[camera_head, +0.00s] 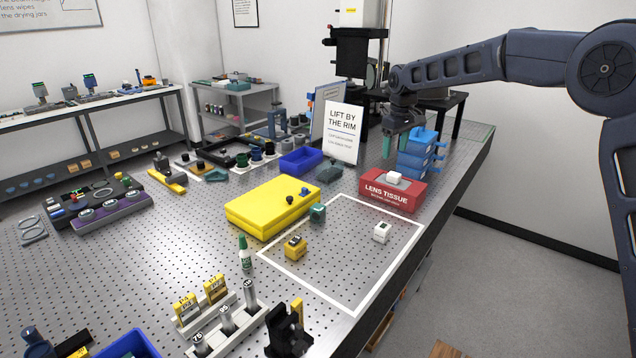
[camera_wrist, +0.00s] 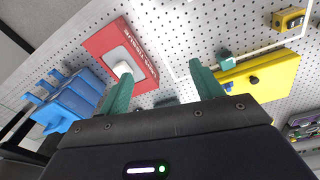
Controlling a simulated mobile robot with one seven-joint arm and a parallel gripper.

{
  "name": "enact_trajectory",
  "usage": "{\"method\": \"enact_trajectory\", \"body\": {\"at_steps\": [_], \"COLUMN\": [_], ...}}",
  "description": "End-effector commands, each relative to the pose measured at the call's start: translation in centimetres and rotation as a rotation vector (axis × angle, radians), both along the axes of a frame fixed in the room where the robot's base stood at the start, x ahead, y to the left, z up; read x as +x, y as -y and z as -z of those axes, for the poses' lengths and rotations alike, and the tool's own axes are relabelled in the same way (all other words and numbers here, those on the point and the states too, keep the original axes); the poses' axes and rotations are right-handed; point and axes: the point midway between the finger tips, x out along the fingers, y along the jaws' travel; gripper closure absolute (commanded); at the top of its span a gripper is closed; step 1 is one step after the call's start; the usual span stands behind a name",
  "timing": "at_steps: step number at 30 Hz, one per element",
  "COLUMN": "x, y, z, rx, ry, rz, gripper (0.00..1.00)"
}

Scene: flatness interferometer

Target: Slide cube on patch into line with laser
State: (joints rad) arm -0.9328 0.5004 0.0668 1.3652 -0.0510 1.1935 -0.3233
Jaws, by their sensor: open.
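A white outline on the perforated table marks a patch (camera_head: 340,275). In the head view, a small white cube (camera_head: 381,232) stands inside it towards the right. A yellow cube (camera_head: 294,247) stands at its left and a teal cube (camera_head: 317,212) near its back edge. In the wrist view, the yellow cube (camera_wrist: 289,19) and teal cube (camera_wrist: 224,60) show at the upper right; I do not make out the white cube there. I cannot tell which thing is the laser.
A red lens tissue box (camera_head: 392,193) with a white tissue on top stands behind the patch, beside blue stacked drawers (camera_head: 416,155). A yellow case (camera_head: 273,207) lies left of the patch. A white sign (camera_head: 343,132) stands behind. The patch's front is clear.

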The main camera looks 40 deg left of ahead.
Motion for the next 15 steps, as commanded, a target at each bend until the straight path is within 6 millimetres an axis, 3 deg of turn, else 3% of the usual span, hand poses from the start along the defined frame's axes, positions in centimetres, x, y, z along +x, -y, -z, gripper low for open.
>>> {"method": "enact_trajectory", "body": {"at_steps": [1, 6, 15], "x": [-0.9, -3.7, -9.9], "y": [-1.9, -7.2, -15.5], "z": [1.1, 4.2, 9.8], "rx": [-0.007, -0.024, -0.054], "ry": [-0.005, -0.018, -0.037], "rz": [-0.028, -0.112, -0.255], "gripper": [0.35, 0.35, 0.35]}}
